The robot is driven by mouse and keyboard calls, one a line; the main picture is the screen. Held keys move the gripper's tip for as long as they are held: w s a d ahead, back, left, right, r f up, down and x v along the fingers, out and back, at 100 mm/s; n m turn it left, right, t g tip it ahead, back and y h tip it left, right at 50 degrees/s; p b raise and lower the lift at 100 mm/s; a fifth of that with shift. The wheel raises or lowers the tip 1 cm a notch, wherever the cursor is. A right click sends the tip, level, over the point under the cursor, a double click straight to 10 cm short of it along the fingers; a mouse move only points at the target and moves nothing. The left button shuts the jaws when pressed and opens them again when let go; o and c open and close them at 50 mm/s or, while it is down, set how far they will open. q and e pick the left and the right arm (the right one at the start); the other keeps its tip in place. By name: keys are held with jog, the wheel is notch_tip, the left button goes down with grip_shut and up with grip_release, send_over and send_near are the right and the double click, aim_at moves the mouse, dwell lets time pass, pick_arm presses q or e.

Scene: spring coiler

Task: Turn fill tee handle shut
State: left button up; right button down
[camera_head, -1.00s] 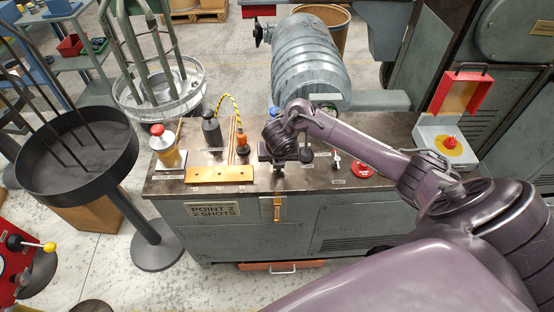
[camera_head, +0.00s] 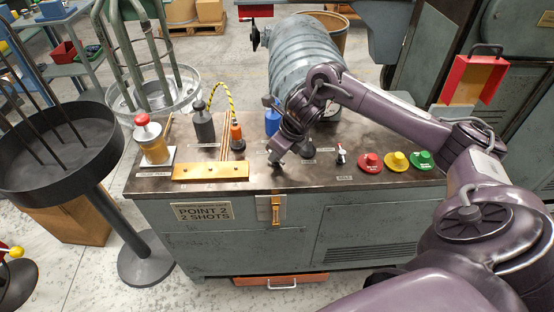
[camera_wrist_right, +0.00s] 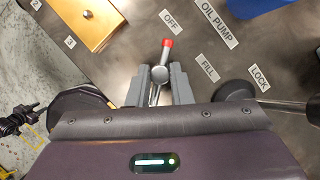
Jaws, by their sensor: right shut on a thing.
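The fill tee handle is a small grey lever with a red tip (camera_wrist_right: 167,43) in the right wrist view. Its tip lies close to the OFF label (camera_wrist_right: 170,22), left of the FILL label (camera_wrist_right: 208,67). My right gripper (camera_wrist_right: 162,82) is shut on it, with a grey finger on each side of its round hub. In the head view my right gripper (camera_head: 275,158) reaches down to the dark bench top (camera_head: 255,183), behind the front edge, and hides the handle. My left gripper is not in view.
A dark knob (camera_wrist_right: 236,92) stands near the LOCK label.

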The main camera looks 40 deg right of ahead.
jog(key=shift+d+n+y+b, duration=0.1)
jog(key=shift+n+y+b, duration=0.4)
jog(key=shift+n+b, duration=0.6)
jog(key=shift+n, duration=0.4)
jog(key=c, duration=1.3)
grip_release()
jog(key=shift+r, duration=0.1)
jog(key=p+v, duration=0.1)
jog(key=v, duration=0.6)
jog(key=shift+r, duration=0.35)
